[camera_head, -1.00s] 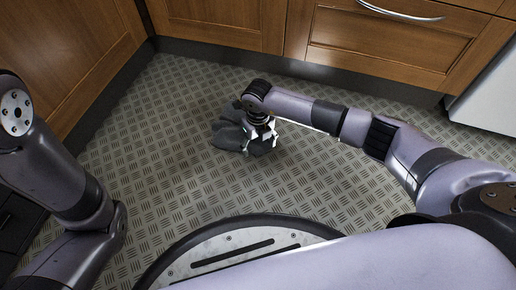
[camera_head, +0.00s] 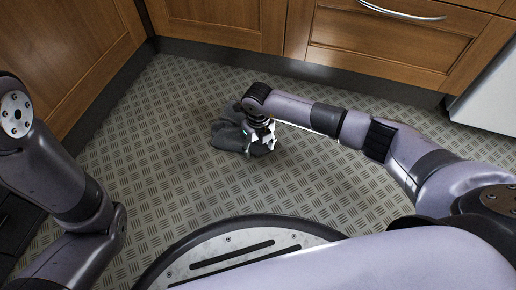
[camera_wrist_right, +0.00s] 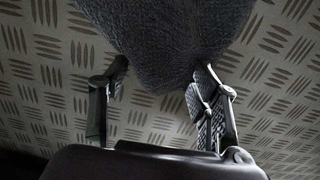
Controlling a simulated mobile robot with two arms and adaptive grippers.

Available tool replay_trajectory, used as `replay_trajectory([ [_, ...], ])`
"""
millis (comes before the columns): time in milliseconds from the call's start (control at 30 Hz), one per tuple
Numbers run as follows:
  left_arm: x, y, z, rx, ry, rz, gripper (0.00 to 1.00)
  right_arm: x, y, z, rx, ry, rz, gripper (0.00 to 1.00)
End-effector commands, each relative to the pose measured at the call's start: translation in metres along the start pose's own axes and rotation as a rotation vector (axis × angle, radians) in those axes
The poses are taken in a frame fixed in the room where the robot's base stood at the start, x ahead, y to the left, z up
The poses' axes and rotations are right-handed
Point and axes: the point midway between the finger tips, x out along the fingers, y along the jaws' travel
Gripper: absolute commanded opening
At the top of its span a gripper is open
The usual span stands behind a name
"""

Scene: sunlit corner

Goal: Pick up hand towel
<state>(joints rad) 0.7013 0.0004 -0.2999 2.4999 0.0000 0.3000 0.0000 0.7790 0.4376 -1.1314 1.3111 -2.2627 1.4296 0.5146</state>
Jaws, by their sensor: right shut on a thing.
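The hand towel (camera_head: 229,132) is a dark grey crumpled cloth on the patterned floor, left of centre in the head view. My right gripper (camera_head: 262,146) is at the towel's right side, with its fingers at the cloth. In the right wrist view the towel (camera_wrist_right: 170,40) fills the top middle, and the right gripper's fingers (camera_wrist_right: 160,85) stand on either side of its lower part, shut on it. The head view shows part of my left arm at the left edge; its gripper is not in view.
Wooden cabinets (camera_head: 225,22) line the back and left, with a dark plinth below. A white appliance (camera_head: 487,95) stands at the right. The metal-patterned floor (camera_head: 185,185) around the towel is clear.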

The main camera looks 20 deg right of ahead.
Motion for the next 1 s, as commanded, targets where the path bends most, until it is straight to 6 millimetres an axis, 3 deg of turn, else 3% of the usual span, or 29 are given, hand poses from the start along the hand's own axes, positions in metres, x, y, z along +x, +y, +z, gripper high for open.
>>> replay_trajectory([
  [1000, -0.0011, 0.0002, 0.0000, 0.000, -0.001, 0.000, 0.40, 0.0049, 0.0058, -0.0042, -0.006, 0.009, 0.010, 0.17],
])
